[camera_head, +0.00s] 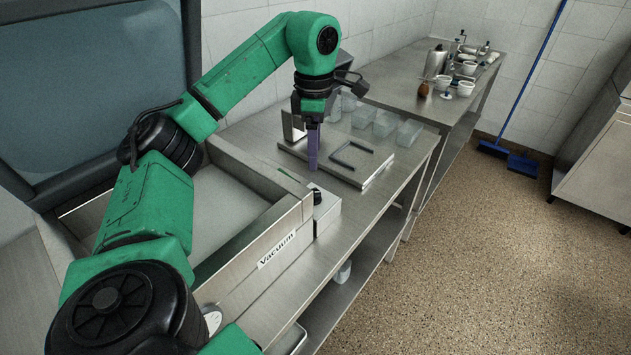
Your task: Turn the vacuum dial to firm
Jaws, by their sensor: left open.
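The vacuum machine's steel front (300,232) carries a white label reading "Vacuum". A small black dial (317,196) sits on a light grey box at the machine's right end. Its markings and setting are too small to read. My left gripper (312,166) is open, with purple fingers pointing down. In the picture its tips are just above the dial and look apart from it; the exact gap in depth is hard to judge. One finger largely hides the other. My right gripper is not in view.
A steel plate with a dark bracket (352,158) lies behind the dial, near several clear containers (385,124). A farther table (405,78) holds cups and a metal jug. A round gauge (212,318) shows at the machine's lower left.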

